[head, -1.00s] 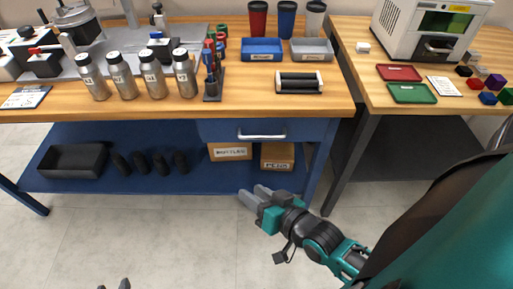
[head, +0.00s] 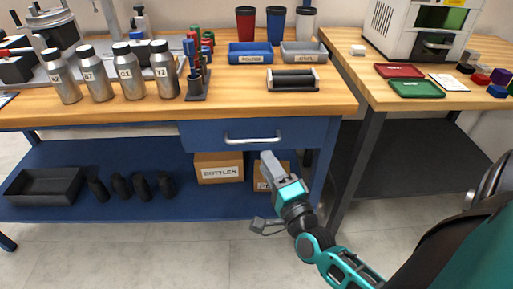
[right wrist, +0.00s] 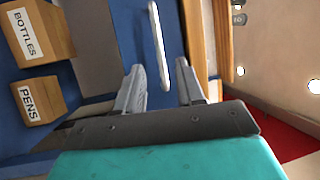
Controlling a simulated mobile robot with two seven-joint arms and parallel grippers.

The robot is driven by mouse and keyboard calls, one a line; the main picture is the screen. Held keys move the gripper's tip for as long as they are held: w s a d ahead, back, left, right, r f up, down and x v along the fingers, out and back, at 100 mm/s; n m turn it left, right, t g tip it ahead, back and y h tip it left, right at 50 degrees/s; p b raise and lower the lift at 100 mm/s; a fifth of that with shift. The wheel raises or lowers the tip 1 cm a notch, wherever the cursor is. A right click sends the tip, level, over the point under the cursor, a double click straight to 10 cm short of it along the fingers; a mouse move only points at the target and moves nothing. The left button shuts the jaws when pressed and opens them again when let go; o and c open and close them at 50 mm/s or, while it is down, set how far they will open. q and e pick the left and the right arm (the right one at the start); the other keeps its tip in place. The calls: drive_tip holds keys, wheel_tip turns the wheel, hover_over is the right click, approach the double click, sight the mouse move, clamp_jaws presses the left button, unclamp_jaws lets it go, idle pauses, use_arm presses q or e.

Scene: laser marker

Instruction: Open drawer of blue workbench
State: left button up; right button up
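The blue workbench (head: 345,98) has a wooden top and a blue drawer (head: 300,135) under its front edge. The drawer looks closed. Its silver bar handle (head: 252,139) shows in the middle of the drawer front. My right gripper (head: 268,157) is just below and slightly right of the handle, pointing up at the drawer. In the right wrist view the gripper (right wrist: 160,72) is open and empty, and the handle (right wrist: 160,45) lies ahead, between the lines of the two fingers. I cannot tell any contact with it. My left gripper is not in view.
Cardboard boxes labelled BOTTLES (head: 218,168) and PENS (right wrist: 38,100) sit on the lower shelf behind my right gripper. A black tray (head: 42,186) and dark bottles are further left. Metal bottles (head: 165,70) and a black roller (head: 293,79) stand on top.

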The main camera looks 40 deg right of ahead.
sight(256, 146)
drive_tip(key=x, duration=0.7)
drive_tip(key=shift+b, duration=0.4)
drive_tip(key=shift+c, duration=0.3)
clamp_jaws()
